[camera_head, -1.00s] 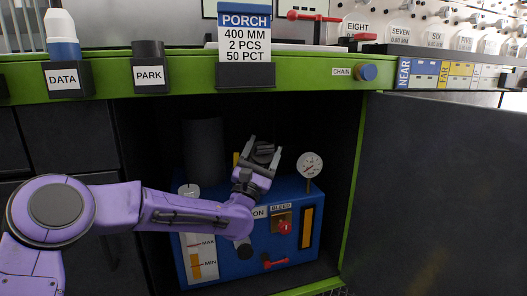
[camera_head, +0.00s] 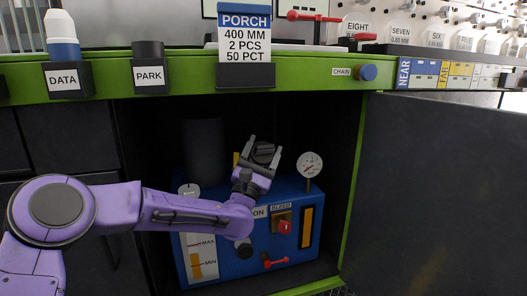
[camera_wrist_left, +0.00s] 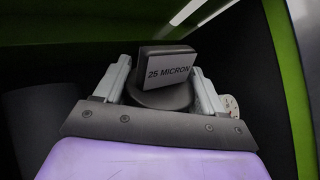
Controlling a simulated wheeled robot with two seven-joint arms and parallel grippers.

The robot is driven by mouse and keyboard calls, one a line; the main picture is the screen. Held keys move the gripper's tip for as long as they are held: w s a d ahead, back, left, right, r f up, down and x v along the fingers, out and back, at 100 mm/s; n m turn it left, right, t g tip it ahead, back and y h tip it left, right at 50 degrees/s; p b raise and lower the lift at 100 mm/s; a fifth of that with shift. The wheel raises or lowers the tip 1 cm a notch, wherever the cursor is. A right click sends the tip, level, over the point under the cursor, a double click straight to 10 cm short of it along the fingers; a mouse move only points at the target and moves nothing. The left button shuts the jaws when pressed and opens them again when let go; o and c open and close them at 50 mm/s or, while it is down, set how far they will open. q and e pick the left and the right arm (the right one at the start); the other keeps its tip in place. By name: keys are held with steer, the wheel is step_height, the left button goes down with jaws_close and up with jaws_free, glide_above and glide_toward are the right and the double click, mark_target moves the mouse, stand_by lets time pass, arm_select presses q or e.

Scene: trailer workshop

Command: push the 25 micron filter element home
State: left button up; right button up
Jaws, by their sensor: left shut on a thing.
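The 25 micron filter element shows in the left wrist view as a dark block (camera_wrist_left: 168,68) with a label reading "25 MICRON" on a round dark cap. In the head view the filter element (camera_head: 263,150) is a small dark shape above the blue unit (camera_head: 225,262) inside the open cabinet. My left gripper (camera_head: 261,148) is shut on it, with one finger on each side; the gripper also shows in the wrist view (camera_wrist_left: 160,88). The filter's lower part and whatever lies beneath it are hidden by my gripper and arm. My right gripper is not in view.
A dark cylinder (camera_head: 204,150) stands left of my gripper and a gauge (camera_head: 309,165) stands close on its right. A red bleed knob (camera_head: 284,227) is on the unit's front. The green bench edge (camera_head: 310,74) runs above; the open door (camera_head: 435,190) is right.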

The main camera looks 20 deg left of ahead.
mark_target(261, 155)
arm_select(q)
steer(key=shift+w+a+f+b, duration=0.2)
steer(key=shift+w+a+f, duration=0.1)
steer(key=shift+w+f, duration=0.2)
steer(key=shift+w+a+f+b, duration=0.2)
steer(key=shift+w+a+f, duration=0.1)
steer(key=shift+w+f, duration=0.2)
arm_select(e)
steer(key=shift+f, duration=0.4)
arm_select(q)
steer(key=o, duration=1.2)
steer(key=p+v, duration=0.2)
steer(key=v, duration=0.8)
steer(key=shift+s+f, duration=0.2)
steer(key=shift+s, duration=0.05)
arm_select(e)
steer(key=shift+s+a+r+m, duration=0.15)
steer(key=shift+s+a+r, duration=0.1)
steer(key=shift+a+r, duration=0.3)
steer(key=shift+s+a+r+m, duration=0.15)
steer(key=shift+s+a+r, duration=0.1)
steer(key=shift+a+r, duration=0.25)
